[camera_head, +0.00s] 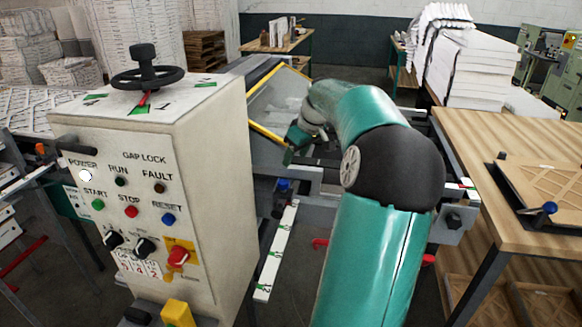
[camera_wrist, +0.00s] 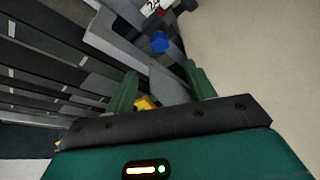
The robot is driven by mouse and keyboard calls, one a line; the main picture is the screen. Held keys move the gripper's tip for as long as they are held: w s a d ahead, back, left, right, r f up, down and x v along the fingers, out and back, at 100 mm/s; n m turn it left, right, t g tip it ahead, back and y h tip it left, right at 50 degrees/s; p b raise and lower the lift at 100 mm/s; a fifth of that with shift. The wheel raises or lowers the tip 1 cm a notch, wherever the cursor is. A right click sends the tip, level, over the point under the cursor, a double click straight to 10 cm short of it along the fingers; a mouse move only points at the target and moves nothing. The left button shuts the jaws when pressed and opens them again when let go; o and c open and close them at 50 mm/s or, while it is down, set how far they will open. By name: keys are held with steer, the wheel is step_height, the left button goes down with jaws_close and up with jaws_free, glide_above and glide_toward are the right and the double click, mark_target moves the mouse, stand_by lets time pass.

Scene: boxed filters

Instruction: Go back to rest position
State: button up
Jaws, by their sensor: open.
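My gripper (camera_wrist: 158,80) shows in the wrist view with its two green fingers apart and nothing between them. Behind the fingers are a grey metal bracket and a blue knob (camera_wrist: 160,41). In the head view my teal arm reaches forward over the machine and bends down to the left. My gripper (camera_head: 290,155) is partly hidden there, close to the grey machine frame (camera_head: 310,180). I cannot tell whether it touches the frame.
A beige control box (camera_head: 160,190) with a black handwheel (camera_head: 148,75) stands close on the left. A wooden table (camera_head: 510,135) stands on the right. White stacks (camera_head: 465,65) stand behind it. A yellow-edged guard (camera_head: 275,100) lies beyond my gripper.

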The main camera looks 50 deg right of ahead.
steer(key=shift+v, duration=1.05)
